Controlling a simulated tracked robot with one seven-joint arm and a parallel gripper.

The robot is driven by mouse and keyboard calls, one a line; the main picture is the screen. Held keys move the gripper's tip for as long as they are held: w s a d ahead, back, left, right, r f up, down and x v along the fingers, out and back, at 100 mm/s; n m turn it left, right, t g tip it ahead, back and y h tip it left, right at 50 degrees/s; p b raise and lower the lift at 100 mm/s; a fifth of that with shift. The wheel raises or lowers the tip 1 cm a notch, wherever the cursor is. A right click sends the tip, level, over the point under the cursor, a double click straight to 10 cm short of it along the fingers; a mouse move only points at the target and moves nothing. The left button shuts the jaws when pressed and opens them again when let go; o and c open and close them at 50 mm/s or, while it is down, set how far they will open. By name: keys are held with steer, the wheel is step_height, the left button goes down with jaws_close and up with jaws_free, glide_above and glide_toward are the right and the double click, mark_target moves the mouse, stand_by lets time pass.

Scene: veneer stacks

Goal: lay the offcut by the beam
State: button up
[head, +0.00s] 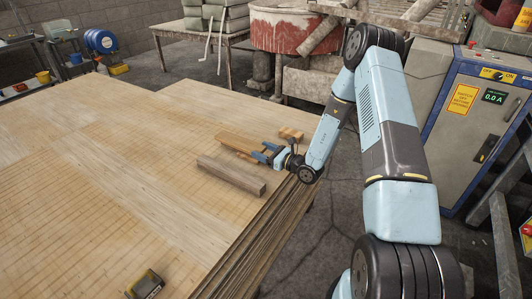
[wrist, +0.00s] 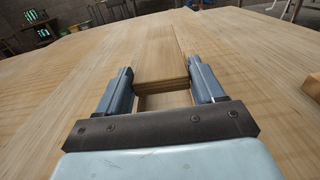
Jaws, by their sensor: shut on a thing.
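The offcut (head: 236,143), a pale flat wooden piece, is on or just above the veneer stack near its right edge; I cannot tell if it touches. My gripper (head: 262,153) is shut on its near end. In the wrist view the offcut (wrist: 160,58) lies between the two fingers (wrist: 162,88) and points away from me. The beam (head: 230,174), a longer grey-brown squared timber, lies on the stack just in front of the offcut, roughly parallel, with a narrow gap. I cannot make out the beam in the wrist view.
A small wooden block (head: 291,134) lies behind my gripper and shows at the right edge of the wrist view (wrist: 313,86). A dark small device (head: 145,284) sits at the stack's front. The veneer stack (head: 110,160) is clear to the left. A control cabinet (head: 480,120) stands right.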

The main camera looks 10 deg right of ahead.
steer(key=shift+s+a+f, duration=0.1)
steer(key=shift+f, duration=1.7)
steer(key=shift+s+a+f, duration=0.1)
steer(key=shift+f, duration=1.7)
steer(key=shift+w+f, duration=0.1)
steer(key=shift+f, duration=0.9)
steer(key=o, duration=1.2)
steer(key=shift+d, duration=0.15)
